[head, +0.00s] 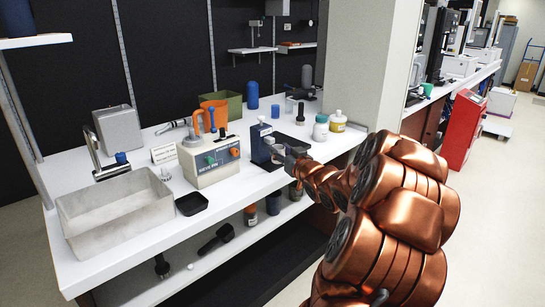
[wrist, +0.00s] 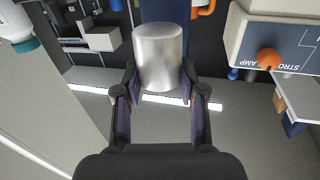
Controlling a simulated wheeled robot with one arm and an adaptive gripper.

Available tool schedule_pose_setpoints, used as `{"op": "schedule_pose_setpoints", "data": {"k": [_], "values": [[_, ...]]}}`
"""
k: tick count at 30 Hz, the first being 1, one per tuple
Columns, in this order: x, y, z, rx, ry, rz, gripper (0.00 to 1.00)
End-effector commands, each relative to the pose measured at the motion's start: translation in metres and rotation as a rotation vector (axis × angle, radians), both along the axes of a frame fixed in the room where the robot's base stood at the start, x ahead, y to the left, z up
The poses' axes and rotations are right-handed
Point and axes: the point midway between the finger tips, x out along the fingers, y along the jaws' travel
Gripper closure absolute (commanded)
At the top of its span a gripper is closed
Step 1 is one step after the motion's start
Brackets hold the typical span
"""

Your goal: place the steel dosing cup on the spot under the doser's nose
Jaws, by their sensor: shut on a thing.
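The steel dosing cup (wrist: 158,57) is a plain, shiny cylinder between the two dark fingers of my gripper (wrist: 159,74) in the wrist view. The fingers are shut on its sides. In the head view my gripper (head: 284,156) reaches over the front of the bench, close to the blue doser (head: 261,143). The cup is mostly hidden or too small to make out there. In the wrist view a blue upright part of the doser (wrist: 180,8) shows behind the cup. The doser's nose and the spot under it cannot be made out clearly.
A beige machine with coloured knobs (head: 205,165) stands left of the doser; it also shows in the wrist view (wrist: 280,35). Bottles (head: 321,129) and a black tamper-like tool (head: 300,113) stand to the right. A grey basin (head: 115,212) is at the left.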

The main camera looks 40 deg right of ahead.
Motion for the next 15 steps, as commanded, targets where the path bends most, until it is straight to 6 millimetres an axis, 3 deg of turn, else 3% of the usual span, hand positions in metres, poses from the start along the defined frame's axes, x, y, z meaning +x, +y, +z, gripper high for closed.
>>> {"op": "schedule_pose_setpoints", "data": {"k": [3, 15], "values": [[0.014, -0.003, -0.008, 0.001, 0.001, 0.002, 0.89], [0.038, -0.009, -0.023, 0.002, 0.001, 0.003, 0.89]]}}
